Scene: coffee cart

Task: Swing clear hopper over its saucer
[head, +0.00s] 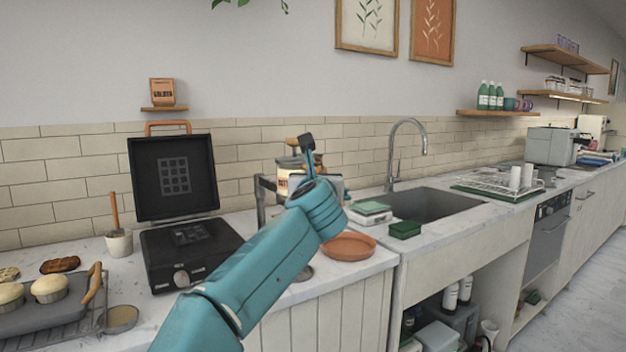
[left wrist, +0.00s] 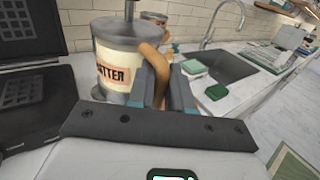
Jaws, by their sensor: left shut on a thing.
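The hopper (head: 282,187) is a cream canister with a metal rim and a label ending in "TTER". It hangs from a grey stand (head: 260,203) and is partly hidden behind my arm in the head view. In the left wrist view the hopper (left wrist: 117,55) shows large, with a curved wooden handle (left wrist: 151,58) on its right side. My left gripper (left wrist: 162,88) is shut on this handle; in the head view the gripper (head: 308,162) overlaps the hopper. A terracotta saucer (head: 349,246) lies empty on the counter, right of the stand. My right gripper is not in view.
An open black waffle iron (head: 190,250) stands left of the stand. A muffin tray (head: 45,313) is at the far left.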

